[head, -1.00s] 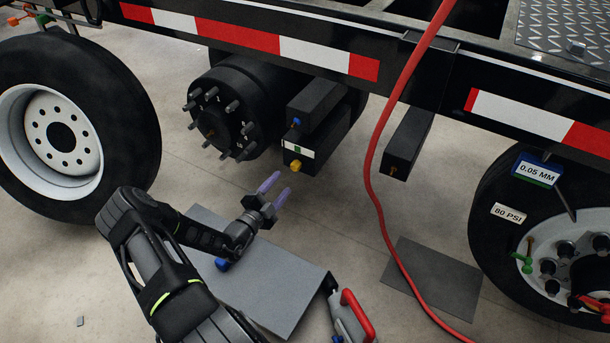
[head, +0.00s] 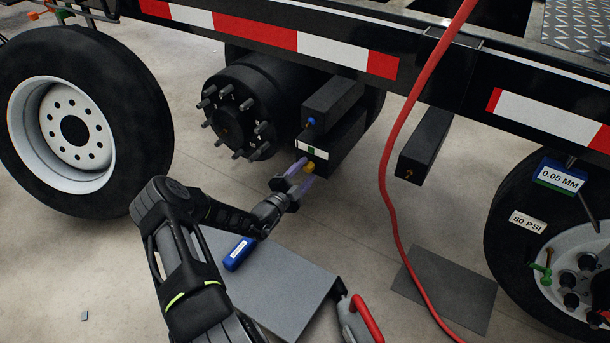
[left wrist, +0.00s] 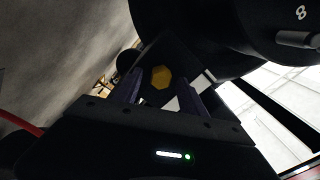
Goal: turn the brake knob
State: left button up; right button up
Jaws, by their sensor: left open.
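The yellow knob (head: 309,167) sits low on the end of a black box (head: 338,148) under the trailer frame. I take it to be the brake knob. It also shows in the left wrist view as a yellow hexagon (left wrist: 160,78) between my fingers. My left gripper (head: 297,176) is open, with its purple fingertips at the knob, one on each side of it. I cannot tell whether they touch it. In the left wrist view the gripper (left wrist: 162,95) frames the knob. My right gripper is not in view.
A blue knob (head: 311,121) sits on the box above. The bare hub (head: 235,118) with studs is left of it. A red hose (head: 388,150) hangs to the right. A grey panel (head: 285,285) with a blue device (head: 239,253) lies below my arm.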

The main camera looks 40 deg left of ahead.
pick_arm(q)
jog(key=shift+w, duration=0.15)
jog(key=shift+c, duration=0.4)
grip_shut()
